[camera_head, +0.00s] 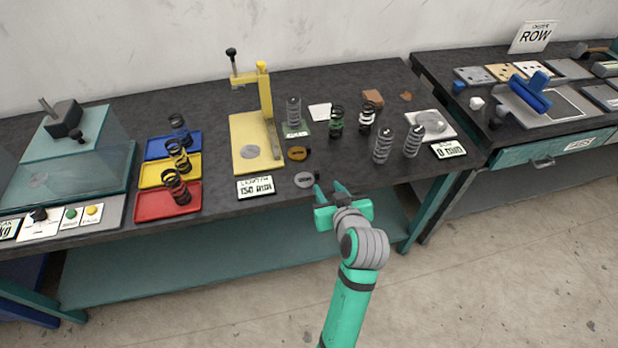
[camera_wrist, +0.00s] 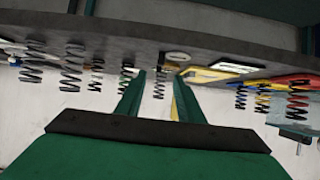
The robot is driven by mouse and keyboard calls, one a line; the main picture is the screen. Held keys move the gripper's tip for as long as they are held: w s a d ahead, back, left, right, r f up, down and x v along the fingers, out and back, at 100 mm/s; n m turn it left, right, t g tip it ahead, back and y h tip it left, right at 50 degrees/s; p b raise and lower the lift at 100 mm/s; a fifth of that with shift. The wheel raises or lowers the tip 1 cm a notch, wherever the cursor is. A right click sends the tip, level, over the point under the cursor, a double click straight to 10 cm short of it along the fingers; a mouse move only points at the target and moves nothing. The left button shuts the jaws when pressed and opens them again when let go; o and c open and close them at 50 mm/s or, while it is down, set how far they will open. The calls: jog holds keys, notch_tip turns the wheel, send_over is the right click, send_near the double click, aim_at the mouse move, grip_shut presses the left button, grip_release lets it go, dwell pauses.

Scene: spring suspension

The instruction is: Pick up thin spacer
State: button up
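Two small flat discs with dark centre marks lie near the table's front edge in the head view: a grey one (camera_head: 305,180) and a brass-coloured one (camera_head: 297,153) behind it. I cannot tell by thickness which is the thin spacer. My gripper (camera_head: 329,188) is open and empty, just right of the grey disc and at the table's front edge, apart from it. In the wrist view my gripper (camera_wrist: 160,76) shows two separated green fingers with nothing held between them. A small pale oval (camera_wrist: 178,56) shows near the right fingertip there, perhaps the grey disc.
A yellow press stand (camera_head: 247,157) and a length display (camera_head: 255,187) stand to the left. Two grey springs (camera_head: 383,145) stand to the right, with a green spring (camera_head: 336,122) behind. Red (camera_head: 150,206), yellow and blue trays hold dark springs.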

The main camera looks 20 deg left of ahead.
aim_at(317, 173)
jog(key=x, duration=1.1)
jog(key=shift+r, duration=0.2)
jog(key=shift+s, duration=0.15)
jog(key=shift+c, duration=0.6)
grip_shut()
